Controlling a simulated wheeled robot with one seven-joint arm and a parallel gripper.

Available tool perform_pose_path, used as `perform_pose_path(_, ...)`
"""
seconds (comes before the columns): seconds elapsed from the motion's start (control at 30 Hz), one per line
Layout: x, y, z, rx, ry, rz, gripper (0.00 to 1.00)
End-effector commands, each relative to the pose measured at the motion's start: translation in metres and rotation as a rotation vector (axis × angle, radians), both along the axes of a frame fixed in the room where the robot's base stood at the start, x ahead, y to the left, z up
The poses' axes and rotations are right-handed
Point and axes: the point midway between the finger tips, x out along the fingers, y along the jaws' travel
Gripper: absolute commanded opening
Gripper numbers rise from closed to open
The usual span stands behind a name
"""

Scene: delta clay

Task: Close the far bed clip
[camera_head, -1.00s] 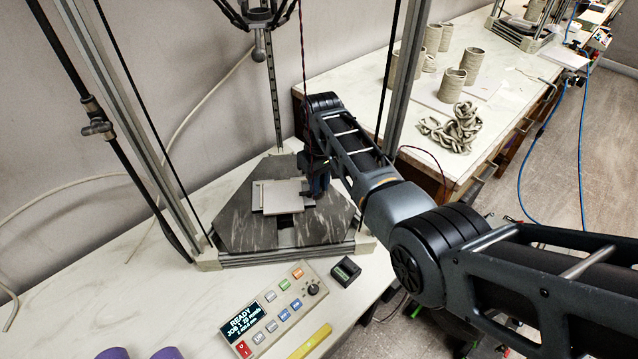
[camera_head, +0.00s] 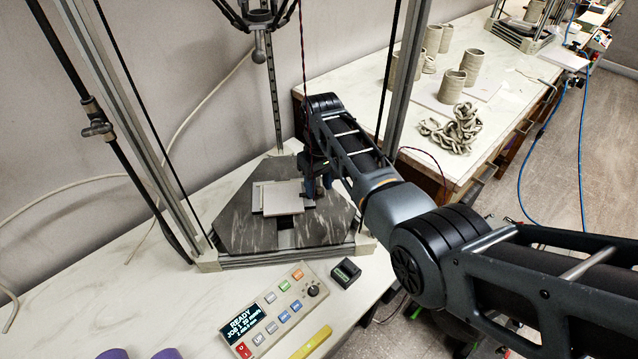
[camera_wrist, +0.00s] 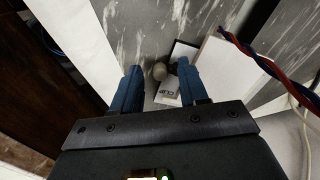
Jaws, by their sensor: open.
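The far bed clip shows in the wrist view as a round grey knob (camera_wrist: 159,71) beside a small white plate marked CLIP (camera_wrist: 168,93). It sits at the edge of the dark streaked printer bed (camera_head: 240,225). My gripper (camera_wrist: 160,68) is open, with one blue finger on each side of the knob. I cannot tell whether either finger touches it. In the head view my gripper (camera_head: 318,184) is low at the bed's right side, beside the pale square plate (camera_head: 283,198), and the clip is hidden behind it.
Red and blue twisted wires (camera_wrist: 262,62) hang close to my gripper. Frame posts (camera_head: 400,85) stand around the bed. A control box (camera_head: 270,312) and a small black block (camera_head: 345,272) lie in front. A side table (camera_head: 510,75) holds clay pots.

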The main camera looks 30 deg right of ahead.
Motion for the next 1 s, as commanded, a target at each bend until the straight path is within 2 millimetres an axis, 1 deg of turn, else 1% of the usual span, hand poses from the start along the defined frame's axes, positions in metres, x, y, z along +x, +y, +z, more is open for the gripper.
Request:
perform_pose_path(0.13, 0.001, -0.001, 0.013, 0.0, -0.003, 0.0, 0.43)
perform_pose_path(0.4, 0.001, -0.002, 0.057, 0.0, -0.003, 0.0, 0.43)
perform_pose_path(0.5, 0.001, -0.002, 0.068, 0.0, -0.002, 0.0, 0.43)
perform_pose_path(0.67, 0.001, -0.002, 0.076, 0.0, -0.001, 0.0, 0.43)
perform_pose_path(1.0, 0.001, -0.002, 0.077, 0.0, -0.001, 0.0, 0.43)
